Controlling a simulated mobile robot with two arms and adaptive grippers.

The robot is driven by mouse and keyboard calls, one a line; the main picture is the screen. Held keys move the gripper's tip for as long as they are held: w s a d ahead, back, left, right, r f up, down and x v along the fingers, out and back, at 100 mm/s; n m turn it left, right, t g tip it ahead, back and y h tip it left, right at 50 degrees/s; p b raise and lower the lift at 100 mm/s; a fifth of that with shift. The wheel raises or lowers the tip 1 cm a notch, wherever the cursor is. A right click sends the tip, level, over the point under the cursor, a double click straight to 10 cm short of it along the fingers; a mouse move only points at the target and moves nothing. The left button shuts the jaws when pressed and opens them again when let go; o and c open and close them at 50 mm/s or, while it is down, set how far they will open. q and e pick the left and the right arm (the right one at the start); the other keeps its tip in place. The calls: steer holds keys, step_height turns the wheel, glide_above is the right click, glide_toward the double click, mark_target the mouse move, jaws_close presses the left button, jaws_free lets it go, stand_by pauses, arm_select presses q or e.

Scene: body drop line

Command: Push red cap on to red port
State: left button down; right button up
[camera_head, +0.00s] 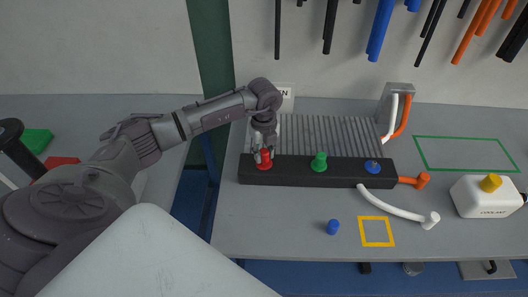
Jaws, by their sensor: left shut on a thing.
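The red cap (265,155) is held in my left gripper (262,151), which points down at the left end of the black bar. The red port (264,166) on that bar is right under the cap, and only its red base shows. I cannot tell whether the cap is seated or just above the port. My left gripper is shut on the red cap. My right gripper is not in view.
The black bar (335,179) also carries a green capped port (319,161) and an open blue port (373,166). A blue cap (333,227) lies near a yellow square outline (377,245). A white hose (392,207) and white container (480,200) are at right.

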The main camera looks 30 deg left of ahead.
mark_target(264, 151)
arm_select(q)
steer(key=shift+s+f+b, duration=0.1)
steer(key=shift+f+b, duration=0.45)
steer(key=shift+f, duration=0.1)
steer(key=c, duration=1.1)
jaws_free()
steer(key=o, duration=0.3)
steer(key=shift+o, duration=0.2)
steer(key=shift+r, duration=0.1)
step_height(264, 151, up, 12)
steer(key=shift+f, duration=0.1)
